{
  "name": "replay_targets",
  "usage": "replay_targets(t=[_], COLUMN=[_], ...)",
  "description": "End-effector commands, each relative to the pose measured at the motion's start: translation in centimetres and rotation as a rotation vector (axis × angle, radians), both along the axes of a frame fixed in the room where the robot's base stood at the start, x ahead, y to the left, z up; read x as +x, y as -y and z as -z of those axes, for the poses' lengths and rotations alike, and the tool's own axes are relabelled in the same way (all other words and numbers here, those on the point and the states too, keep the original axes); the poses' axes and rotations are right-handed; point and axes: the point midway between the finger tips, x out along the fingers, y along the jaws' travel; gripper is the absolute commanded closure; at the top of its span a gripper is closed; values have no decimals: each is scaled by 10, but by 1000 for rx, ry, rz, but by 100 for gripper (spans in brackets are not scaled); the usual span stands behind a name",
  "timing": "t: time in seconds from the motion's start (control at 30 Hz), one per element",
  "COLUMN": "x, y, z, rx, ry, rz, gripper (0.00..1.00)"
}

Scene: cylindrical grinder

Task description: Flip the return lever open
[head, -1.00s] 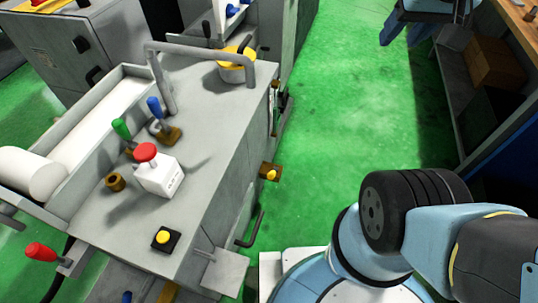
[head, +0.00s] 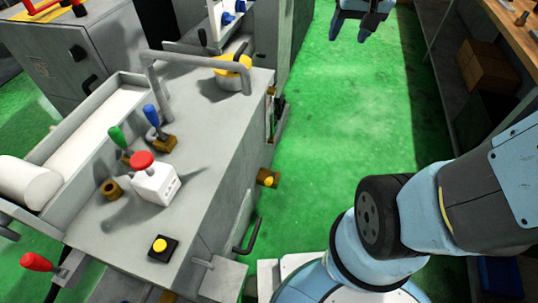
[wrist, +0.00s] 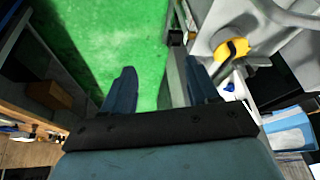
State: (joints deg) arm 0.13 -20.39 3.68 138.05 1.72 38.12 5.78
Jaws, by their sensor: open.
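A green-handled lever (head: 116,137) and a blue-handled lever (head: 152,115) stand side by side on brass bases on top of the grey grinder housing (head: 215,130). A red-handled lever (head: 36,262) sticks out low at the front left. I cannot tell which of them is the return lever. My gripper (head: 362,32) is high at the top of the head view, over the green floor, to the right of the machine and well apart from the levers. In the wrist view my gripper (wrist: 161,85) is open with nothing between its fingers.
A red-topped button box (head: 155,180) stands beside the levers. A bent grey pipe (head: 200,60) arches over the housing near a yellow-topped cup (head: 235,72). A workbench (head: 500,40) lines the right side. Green floor (head: 330,130) lies clear between.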

Motion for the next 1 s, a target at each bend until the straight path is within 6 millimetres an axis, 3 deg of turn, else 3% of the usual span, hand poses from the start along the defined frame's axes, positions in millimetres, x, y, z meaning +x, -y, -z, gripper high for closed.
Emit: replay_targets(t=[0.1, 0.5, 0.77, 1.0], x=[30, 114, 154, 179], y=[-6, -30, -47, -63], z=[23, 113, 188, 265], rx=[14, 69, 108, 148], ry=[-24, -84, -123, -162], rz=[11, 58, 93, 136], gripper=[41, 41, 41, 41])
